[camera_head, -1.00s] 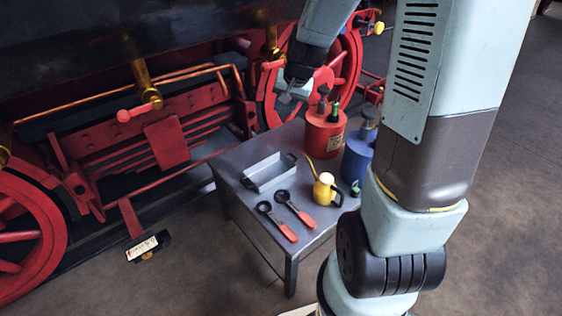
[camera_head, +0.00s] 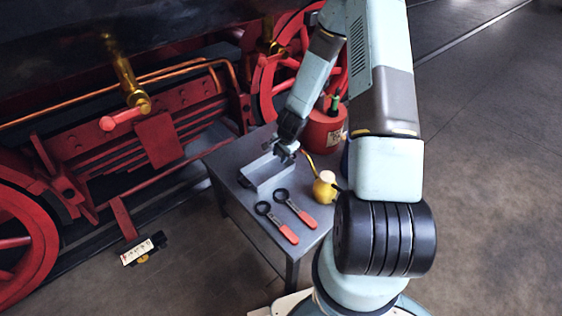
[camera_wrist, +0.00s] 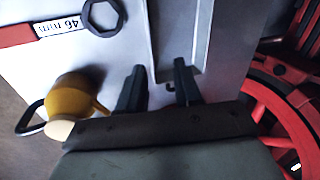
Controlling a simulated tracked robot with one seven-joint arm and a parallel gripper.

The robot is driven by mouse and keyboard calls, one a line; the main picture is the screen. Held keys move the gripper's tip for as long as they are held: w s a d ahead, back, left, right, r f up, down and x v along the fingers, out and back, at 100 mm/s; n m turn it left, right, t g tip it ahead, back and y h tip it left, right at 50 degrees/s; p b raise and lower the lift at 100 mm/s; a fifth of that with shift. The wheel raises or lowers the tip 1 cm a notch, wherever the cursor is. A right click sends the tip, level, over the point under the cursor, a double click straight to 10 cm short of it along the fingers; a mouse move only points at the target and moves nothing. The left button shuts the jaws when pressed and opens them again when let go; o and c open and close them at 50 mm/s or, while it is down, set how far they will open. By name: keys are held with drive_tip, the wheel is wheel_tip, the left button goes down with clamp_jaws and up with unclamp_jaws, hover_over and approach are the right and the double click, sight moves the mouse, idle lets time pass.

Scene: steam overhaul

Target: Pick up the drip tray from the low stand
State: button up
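The drip tray (camera_head: 270,176) is a shallow grey rectangular tray on the low grey metal stand (camera_head: 228,163). My gripper (camera_head: 286,153) is over the tray's far end in the head view, pointing down. In the wrist view, the tray (camera_wrist: 180,32) runs up from the fingertips. My gripper (camera_wrist: 158,84) has its two dark fingers apart, at the tray's near end there. I see nothing held between them. The tray's handle at that end is hidden or too dark to make out. I cannot tell whether the fingers touch the tray.
Two red-handled ring spanners (camera_head: 285,222) lie beside the tray. A yellow oil can (camera_head: 324,187) stands close to the gripper; it also shows in the wrist view (camera_wrist: 78,95). A red can (camera_head: 325,130) is behind. The locomotive's red wheels and frame (camera_head: 165,140) border the stand.

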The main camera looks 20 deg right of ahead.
drive_tip(key=m, duration=0.1)
approach(278, 176)
drive_tip(key=shift+g, duration=0.3)
drive_tip(key=shift+w+x, duration=0.1)
drive_tip(key=shift+x, duration=2)
drive_tip(key=shift+w+x, duration=0.15)
drive_tip(key=shift+x, duration=1.95)
drive_tip(key=shift+a+r, duration=0.15)
clamp_jaws()
